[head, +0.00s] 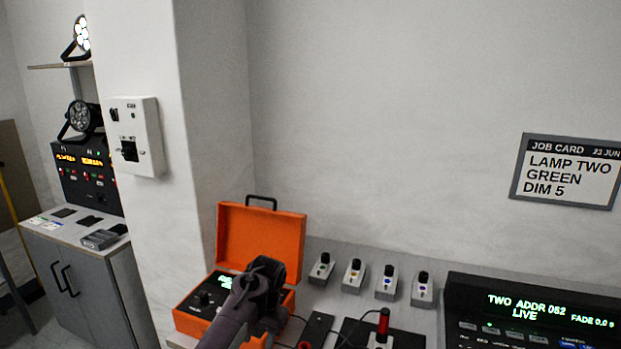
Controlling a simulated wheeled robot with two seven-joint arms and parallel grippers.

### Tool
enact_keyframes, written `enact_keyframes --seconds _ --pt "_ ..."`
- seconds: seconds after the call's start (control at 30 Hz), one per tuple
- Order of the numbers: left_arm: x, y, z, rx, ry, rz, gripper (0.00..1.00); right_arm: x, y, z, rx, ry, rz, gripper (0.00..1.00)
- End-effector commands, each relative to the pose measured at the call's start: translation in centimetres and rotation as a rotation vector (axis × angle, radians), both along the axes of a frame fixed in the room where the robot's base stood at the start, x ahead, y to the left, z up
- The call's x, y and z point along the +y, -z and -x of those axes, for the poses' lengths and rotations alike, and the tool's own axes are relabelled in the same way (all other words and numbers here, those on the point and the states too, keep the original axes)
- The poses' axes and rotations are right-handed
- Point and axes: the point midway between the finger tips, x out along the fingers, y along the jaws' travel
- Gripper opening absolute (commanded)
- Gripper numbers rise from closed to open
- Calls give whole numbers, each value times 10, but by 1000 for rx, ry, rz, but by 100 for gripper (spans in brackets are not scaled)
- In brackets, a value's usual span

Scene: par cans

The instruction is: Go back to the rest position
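My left gripper (268,272) is over the open orange case (187,325), in front of its raised lid (232,238). My dark arm comes up from the bottom edge. The fingers are seen from behind, so I cannot tell whether they are open. Nothing held shows. My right gripper is not in view.
Several small grey blocks with black tops (386,287) stand along the wall. A red-handled device (383,322) and a lit console (465,295) are right of the case. A wall pillar with a white switch box (150,125) stands left. A job card (568,170) hangs right.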

Motion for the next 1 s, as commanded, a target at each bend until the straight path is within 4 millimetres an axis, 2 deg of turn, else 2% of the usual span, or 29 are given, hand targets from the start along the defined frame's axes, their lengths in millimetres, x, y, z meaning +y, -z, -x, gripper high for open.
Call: enact_keyframes --seconds 0.03,0.17,0.3,0.47,0.57,0.7,0.8,1.0 --pt "1 13 8 -5 -4 14 42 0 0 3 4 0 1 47" --pt "4 40 32 -33 -21 55 42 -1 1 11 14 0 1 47" --pt "13 69 76 -82 -52 106 42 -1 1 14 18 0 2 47" --pt "28 84 137 -139 -89 146 42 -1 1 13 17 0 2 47" --pt "39 83 179 -179 -112 165 42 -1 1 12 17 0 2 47" --pt "52 69 233 -227 -135 181 42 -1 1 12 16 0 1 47" --pt "58 57 259 -253 -143 187 42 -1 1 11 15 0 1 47" --pt "65 34 297 -291 -153 197 42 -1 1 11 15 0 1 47"
